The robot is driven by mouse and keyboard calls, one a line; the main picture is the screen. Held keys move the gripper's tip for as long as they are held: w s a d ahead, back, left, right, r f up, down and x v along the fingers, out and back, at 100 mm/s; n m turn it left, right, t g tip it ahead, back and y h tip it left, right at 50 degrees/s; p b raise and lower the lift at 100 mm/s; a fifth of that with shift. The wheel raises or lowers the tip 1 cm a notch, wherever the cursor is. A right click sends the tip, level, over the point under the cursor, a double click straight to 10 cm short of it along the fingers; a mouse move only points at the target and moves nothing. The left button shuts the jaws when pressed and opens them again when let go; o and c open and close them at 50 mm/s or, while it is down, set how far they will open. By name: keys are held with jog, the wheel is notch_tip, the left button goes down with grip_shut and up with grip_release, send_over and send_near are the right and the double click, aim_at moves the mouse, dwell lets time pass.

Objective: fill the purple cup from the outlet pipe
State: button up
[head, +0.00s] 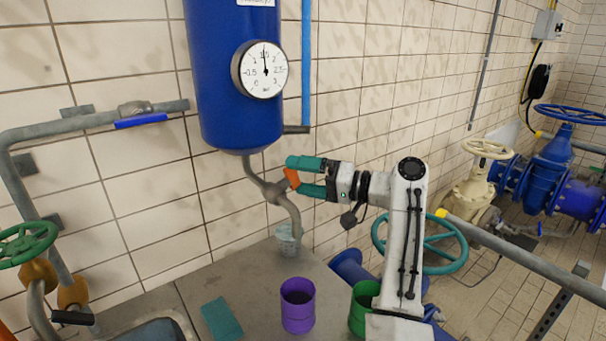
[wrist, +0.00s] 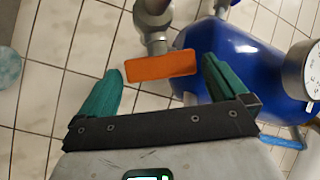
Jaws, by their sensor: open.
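The purple cup (head: 298,312) stands upright on the grey bench, in front of the outlet and apart from my gripper. The grey outlet pipe (head: 292,216) curves down from under the blue tank (head: 232,85). An orange valve handle (head: 291,178) sits on this pipe; it also shows in the wrist view (wrist: 161,66). My gripper (head: 296,177) is open, with its teal fingers on either side of the orange handle. In the wrist view the fingers (wrist: 161,76) have gaps to the handle. A pale glass-like cup (head: 288,241) stands below the pipe's end.
A green cup (head: 362,308) stands right of the purple cup, partly behind my arm. A teal cloth or pad (head: 221,319) lies on the bench (head: 255,275) at the left. A pressure gauge (head: 263,69) is on the tank. Bench between pad and purple cup is clear.

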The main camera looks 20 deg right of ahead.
jog(key=shift+w+a, duration=0.1)
jog(key=shift+a, duration=0.05)
jog(key=c, duration=0.8)
jog(key=m+h+p, duration=0.1)
jog(key=p, duration=0.2)
jog(key=r+m+h+p, duration=0.1)
jog(key=h+p, duration=0.1)
jog(key=p, duration=0.1)
jog(key=shift+a+m, duration=0.1)
jog(key=shift+m, duration=0.2)
jog(key=shift+c, duration=0.2)
jog(key=shift+f+p, duration=0.3)
jog(key=shift+p, duration=0.15)
jog(key=o, duration=0.8)
jog(key=shift+o, duration=0.2)
